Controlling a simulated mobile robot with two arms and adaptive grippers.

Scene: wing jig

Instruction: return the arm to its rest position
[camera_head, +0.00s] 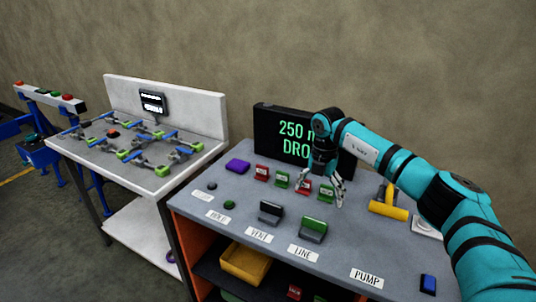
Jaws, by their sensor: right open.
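My right arm (420,170) reaches in from the right, teal with black bands, bent over the grey-topped bench (190,202). My right gripper (322,192) points down over the bench top, in front of the black display. Its fingers are apart. A small red block (303,190) and a small green block (326,193) are close to the fingers; I cannot tell whether the fingers touch them. Nothing is clearly held. My left gripper is not in view.
A black display (272,133) with green text stands behind the gripper. A yellow handle (388,210) lies under my forearm. A white table (150,180) with a jig stands left.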

